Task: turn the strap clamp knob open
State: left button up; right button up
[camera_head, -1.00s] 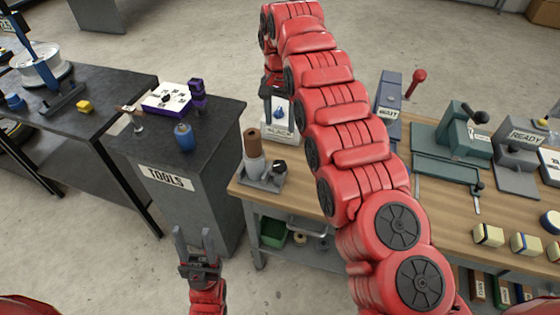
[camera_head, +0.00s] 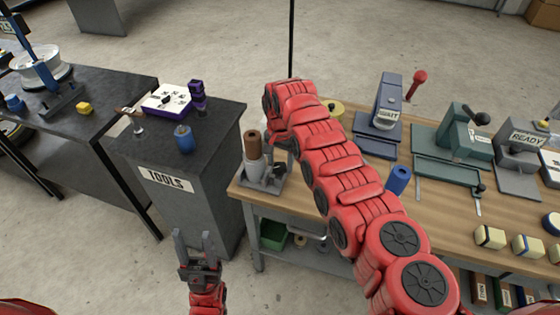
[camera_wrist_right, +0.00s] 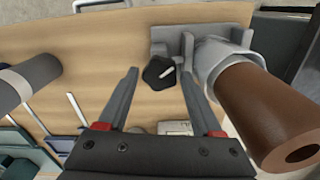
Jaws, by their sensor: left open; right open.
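The strap clamp is a grey holder (camera_head: 262,184) at the left end of the wooden bench, with a pale and brown cylinder (camera_head: 253,146) upright in it. Its black knob (camera_head: 280,170) sits on the right side. The brown cylinder (camera_wrist_right: 265,112) stands just right of the fingers. In the head view my arm mostly hides the right gripper. My left gripper (camera_head: 195,236) is open and empty, low before the tool cabinet.
A dark tool cabinet (camera_head: 190,205) stands left of the bench, bearing a blue cylinder (camera_head: 184,138) and a white panel (camera_head: 166,99). A blue roll (camera_head: 398,180) and green vise (camera_head: 455,150) are on the bench. Bare wood (camera_wrist_right: 105,60) lies left of the fingers.

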jog(key=shift+f, duration=0.3)
grip_shut()
jog(key=shift+f+n+b, duration=0.2)
jog(key=shift+n+b, duration=1.1)
jog(key=n+b, duration=0.2)
jog(key=shift+n, duration=0.4)
jog(key=n+b, duration=0.2)
jog(key=n, duration=0.1)
jog(key=shift+r+n+b, duration=0.15)
jog(key=shift+n+b, duration=0.5)
jog(key=shift+n, duration=0.45)
